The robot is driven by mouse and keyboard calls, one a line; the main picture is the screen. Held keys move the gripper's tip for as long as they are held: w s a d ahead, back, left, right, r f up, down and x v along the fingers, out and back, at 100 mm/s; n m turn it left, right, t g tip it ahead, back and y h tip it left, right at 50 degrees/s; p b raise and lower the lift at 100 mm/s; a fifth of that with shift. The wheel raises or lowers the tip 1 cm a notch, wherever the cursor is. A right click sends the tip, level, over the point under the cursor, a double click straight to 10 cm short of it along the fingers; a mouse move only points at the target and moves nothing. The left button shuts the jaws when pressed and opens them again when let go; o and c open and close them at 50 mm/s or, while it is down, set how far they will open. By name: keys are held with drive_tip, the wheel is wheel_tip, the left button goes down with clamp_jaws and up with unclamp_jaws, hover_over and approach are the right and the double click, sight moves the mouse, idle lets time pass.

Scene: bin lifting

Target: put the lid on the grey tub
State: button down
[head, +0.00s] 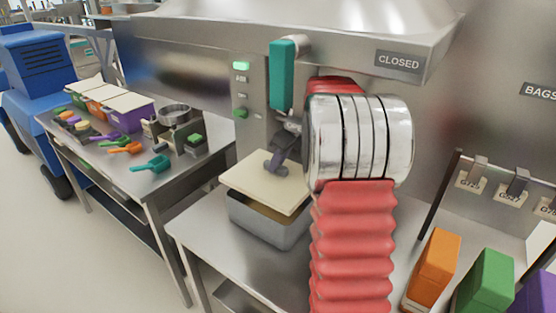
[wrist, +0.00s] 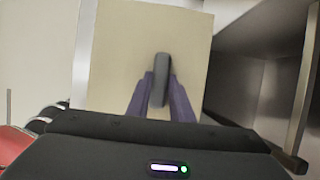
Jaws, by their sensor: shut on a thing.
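The grey tub (head: 262,226) stands on a steel bench under the machine. The cream lid (head: 258,181) is just over the tub's top and looks slightly tilted and offset, with the tub's inside showing along the front edge. My gripper (head: 275,165) is shut on the lid's dark handle, above the middle of the lid. In the wrist view the lid (wrist: 150,50) fills the middle, and my gripper (wrist: 160,95) has its purple fingers on both sides of the grey handle (wrist: 161,75). My red arm hides the right part of the tub and lid.
Orange (head: 434,262) and green (head: 485,282) boxes stand at right. The machine with a teal handle (head: 282,75) rises close behind the tub. The bench front is clear.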

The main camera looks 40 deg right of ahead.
sight(278, 177)
drive_tip(key=shift+f, duration=2.35)
drive_tip(key=shift+f, duration=0.7)
idle(1.4)
drive_tip(key=c, duration=1.5)
unclamp_jaws()
drive_tip(key=shift+o, duration=0.2)
drive_tip(key=o, duration=0.5)
drive_tip(key=shift+o, duration=0.2)
drive_tip(key=shift+r, duration=0.15)
drive_tip(key=shift+r, duration=3.35)
